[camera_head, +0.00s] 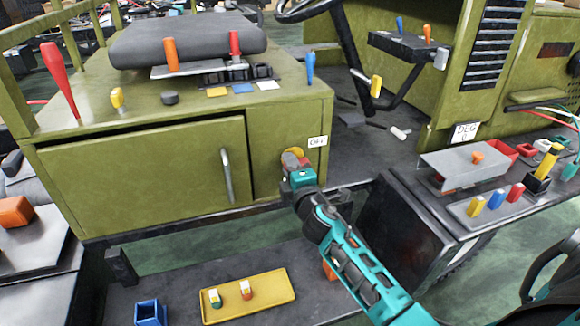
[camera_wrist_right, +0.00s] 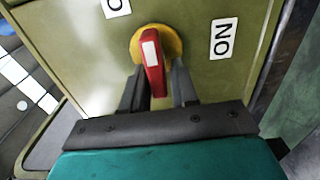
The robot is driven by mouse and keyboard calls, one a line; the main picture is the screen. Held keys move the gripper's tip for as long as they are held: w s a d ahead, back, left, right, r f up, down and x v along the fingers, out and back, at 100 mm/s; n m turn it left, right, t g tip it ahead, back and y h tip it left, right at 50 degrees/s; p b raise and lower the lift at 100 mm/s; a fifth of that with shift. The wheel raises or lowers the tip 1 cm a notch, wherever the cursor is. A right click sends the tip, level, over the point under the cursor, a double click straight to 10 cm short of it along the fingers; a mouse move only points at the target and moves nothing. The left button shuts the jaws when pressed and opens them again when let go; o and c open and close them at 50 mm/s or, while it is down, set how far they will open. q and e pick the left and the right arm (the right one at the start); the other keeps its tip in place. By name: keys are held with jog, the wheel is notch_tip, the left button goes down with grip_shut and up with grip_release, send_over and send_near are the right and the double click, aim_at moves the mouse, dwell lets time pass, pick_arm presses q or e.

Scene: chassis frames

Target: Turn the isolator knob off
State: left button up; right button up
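The isolator knob (camera_wrist_right: 152,62) is a red handle with a white stripe on a yellow round plate (camera_wrist_right: 172,40). In the head view the yellow plate (camera_head: 291,157) shows on the front of the green cabinet, partly hidden by my right gripper (camera_head: 299,172). In the wrist view the fingers of my right gripper (camera_wrist_right: 158,88) stand on either side of the red handle, with a small gap on its right. An ON label (camera_wrist_right: 223,38) lies right of the knob; another label is cut off at the top. An OFF label (camera_head: 317,142) sits upper right in the head view. My left gripper is not in view.
The green cabinet (camera_head: 140,170) has a door handle (camera_head: 227,176) left of the knob. A yellow tray (camera_head: 270,286) with small parts lies below. Levers and a seat (camera_head: 185,42) are on top. A grey shelf with coloured parts (camera_head: 480,207) stands at right.

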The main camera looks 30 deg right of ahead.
jog(key=shift+o, duration=1.1)
jog(key=v, duration=1.3)
jog(key=shift+d, duration=0.1)
jog(key=s+a+f+m+g+y, duration=0.6)
jog(key=s+a+f+m, duration=0.6)
jog(key=f, duration=0.5)
jog(key=shift+s+a+m+g+y+p, duration=0.3)
jog(key=shift+s+m+p, duration=0.2)
jog(key=shift+s, duration=0.25)
